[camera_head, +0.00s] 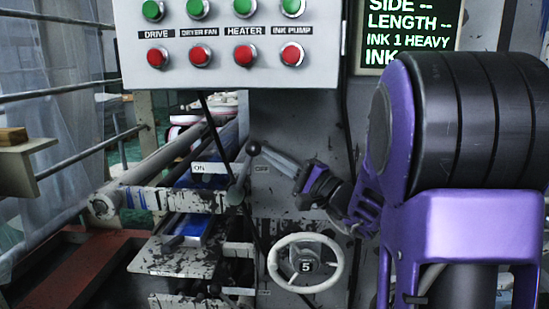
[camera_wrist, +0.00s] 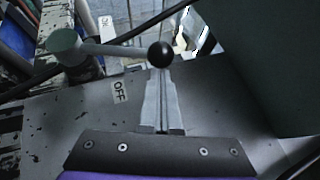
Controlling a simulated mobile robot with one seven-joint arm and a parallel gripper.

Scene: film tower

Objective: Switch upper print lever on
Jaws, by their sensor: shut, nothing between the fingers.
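The upper print lever (camera_head: 241,177) is a grey rod with a black ball knob (camera_head: 253,147), rising from a round pivot and leaning slightly right. In the wrist view the knob (camera_wrist: 161,54) lies right at my fingertips, and the rod (camera_wrist: 115,50) runs left to the grey-green pivot (camera_wrist: 65,46). An ON label (camera_head: 211,168) is left of the lever and an OFF label (camera_head: 262,169) right of it; the OFF label also shows in the wrist view (camera_wrist: 119,92). My gripper (camera_head: 266,152) is shut and empty, its tips beside the knob's right side. Contact cannot be told.
A control panel (camera_head: 225,45) with green and red buttons hangs above the lever. A white handwheel (camera_head: 305,265) marked 5 is below my gripper. Rollers and a paint-chipped frame (camera_head: 165,200) stand at left. A dark text screen (camera_head: 410,30) is at upper right.

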